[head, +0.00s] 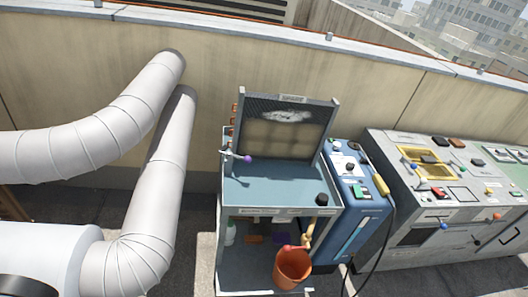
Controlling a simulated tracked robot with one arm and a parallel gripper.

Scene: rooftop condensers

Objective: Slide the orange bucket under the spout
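The orange bucket (293,271) stands upright on the low shelf of a grey open-fronted unit (232,246), near its front right. A tan, bent pipe-like part (308,236) comes down just behind and above the bucket's right side; it may be the spout. A red part (289,248) shows at the bucket's rim, and I cannot tell whether it touches. I cannot tell whether the bucket's mouth is directly below the pipe end. My gripper is not in view.
The unit has a blue-grey top (265,187), a raised mesh panel (288,125) and a purple-knobbed lever (247,159). A blue cabinet (357,218) with a dark cable stands right, beside a grey control console (430,200). Large white ducts (150,190) fill the left.

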